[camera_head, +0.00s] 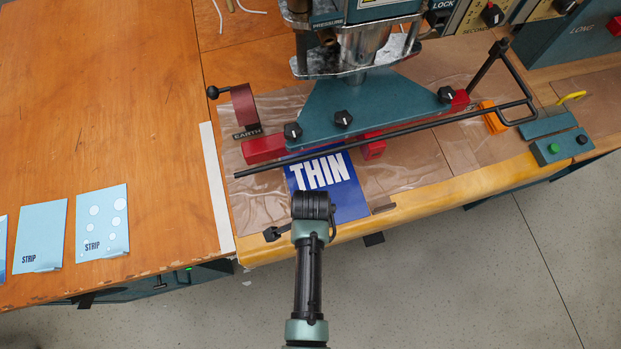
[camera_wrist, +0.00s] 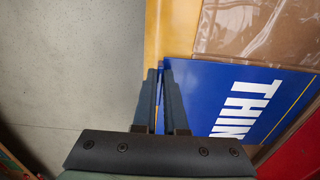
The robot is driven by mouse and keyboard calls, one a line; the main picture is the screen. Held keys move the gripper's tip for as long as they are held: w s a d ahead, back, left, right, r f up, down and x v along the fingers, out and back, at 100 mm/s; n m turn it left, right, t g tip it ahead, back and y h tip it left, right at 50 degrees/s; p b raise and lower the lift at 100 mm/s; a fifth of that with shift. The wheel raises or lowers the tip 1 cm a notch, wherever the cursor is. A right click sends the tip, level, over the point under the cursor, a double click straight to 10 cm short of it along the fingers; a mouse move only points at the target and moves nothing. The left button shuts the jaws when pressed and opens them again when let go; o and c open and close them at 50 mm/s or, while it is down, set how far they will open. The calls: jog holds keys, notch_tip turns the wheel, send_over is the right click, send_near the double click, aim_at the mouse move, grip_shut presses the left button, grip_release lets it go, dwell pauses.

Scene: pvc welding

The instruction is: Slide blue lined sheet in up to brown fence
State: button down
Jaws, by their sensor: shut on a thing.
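The blue sheet (camera_head: 348,198) with white "THIN" lettering lies flat on the press bed, its far end running under the red bar (camera_head: 262,150) of the press. My gripper (camera_head: 313,203) is at the sheet's near left edge, shut on it. In the wrist view the fingers (camera_wrist: 165,85) meet the sheet's edge, and the blue sheet (camera_wrist: 212,78) shows a thin yellow line. A small brown piece (camera_head: 383,209) lies at the bed's front, right of the sheet. I cannot make out for certain which part is the brown fence; the area under the press is hidden.
The teal press head (camera_head: 365,105) and a long black rod (camera_head: 420,126) span above the bed. Clear film covers the brown bed surface (camera_head: 405,178). Light-blue strip sheets (camera_head: 102,220) lie on the left table.

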jog(key=shift+w, duration=0.15)
jog(key=c, duration=0.9)
grip_release()
jog(key=shift+r, duration=0.1)
jog(key=shift+s+d+r+p, duration=0.1)
jog(key=shift+s+r+p, duration=0.15)
jog(key=shift+r+p, duration=0.75)
jog(key=shift+s+d+r+p, duration=0.1)
jog(key=shift+s+r+p, duration=0.15)
jog(key=shift+r+p, duration=0.75)
jog(key=s+d+r+p, duration=0.2)
jog(key=s+p, duration=0.5)
jog(key=shift+s+d+r, duration=0.15)
jog(key=shift+s+d, duration=0.05)
jog(key=shift+s, duration=0.15)
